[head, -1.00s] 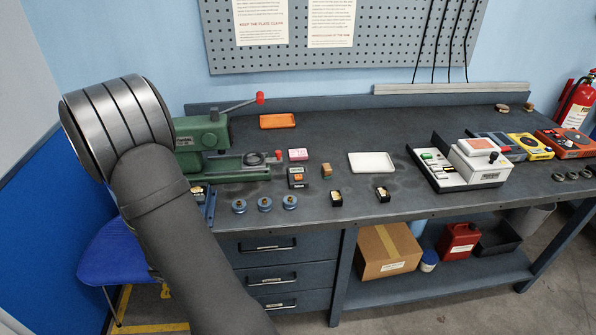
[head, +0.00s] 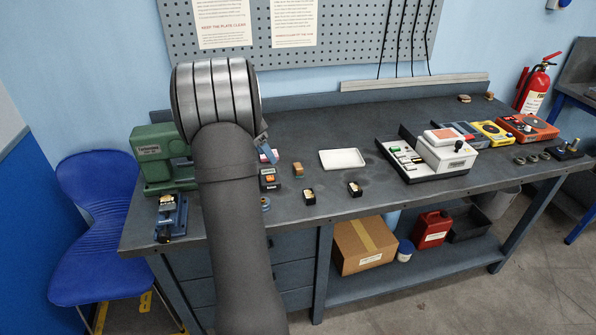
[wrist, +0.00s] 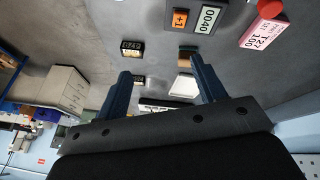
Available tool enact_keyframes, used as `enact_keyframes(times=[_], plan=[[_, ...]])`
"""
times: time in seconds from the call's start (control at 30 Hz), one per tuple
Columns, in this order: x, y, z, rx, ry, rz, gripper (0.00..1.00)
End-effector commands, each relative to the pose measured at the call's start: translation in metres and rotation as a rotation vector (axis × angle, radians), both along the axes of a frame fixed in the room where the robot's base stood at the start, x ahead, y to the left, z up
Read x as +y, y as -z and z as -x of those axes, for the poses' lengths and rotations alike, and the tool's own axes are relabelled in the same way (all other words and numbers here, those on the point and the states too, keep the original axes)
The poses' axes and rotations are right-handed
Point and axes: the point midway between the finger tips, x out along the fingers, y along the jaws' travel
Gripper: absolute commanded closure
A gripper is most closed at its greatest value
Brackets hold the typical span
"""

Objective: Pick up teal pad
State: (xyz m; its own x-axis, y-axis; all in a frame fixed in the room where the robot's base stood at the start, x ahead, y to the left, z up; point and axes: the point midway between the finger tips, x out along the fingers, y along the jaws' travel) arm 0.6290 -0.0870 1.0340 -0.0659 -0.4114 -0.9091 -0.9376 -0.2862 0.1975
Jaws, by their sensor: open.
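I cannot make out a teal pad for certain in either view. My gripper (head: 267,152) is above the left-middle part of the bench in the head view, partly hidden by my own arm. In the wrist view its two blue fingers (wrist: 163,85) are spread apart with nothing between their tips. A white tray (head: 342,159) lies on the bench to the right of the gripper; it also shows in the wrist view (wrist: 183,87) beyond the fingers. Small green pieces (head: 397,149) sit on a white device (head: 428,165) further right.
A green machine (head: 158,160) stands left of my arm. A wooden block (head: 298,170), a small display unit (head: 269,179) and two small black blocks (head: 309,195) (head: 354,188) lie near the gripper. Yellow and orange meters (head: 527,127) stand far right.

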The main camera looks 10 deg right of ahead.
Motion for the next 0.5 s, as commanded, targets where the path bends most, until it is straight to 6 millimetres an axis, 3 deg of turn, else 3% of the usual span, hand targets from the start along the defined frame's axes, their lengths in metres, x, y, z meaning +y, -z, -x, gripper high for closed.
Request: enact_keyframes(times=[0.1, 0.27, 0.37, 0.5], plan=[[-0.029, -0.026, -0.029, -0.122, 0.131, -0.017, 0.36], [-0.046, -0.041, -0.044, -0.192, 0.209, -0.028, 0.36], [-0.052, -0.033, -0.045, -0.198, 0.219, -0.029, 0.36], [-0.062, -0.007, -0.045, -0.195, 0.217, -0.029, 0.36]])
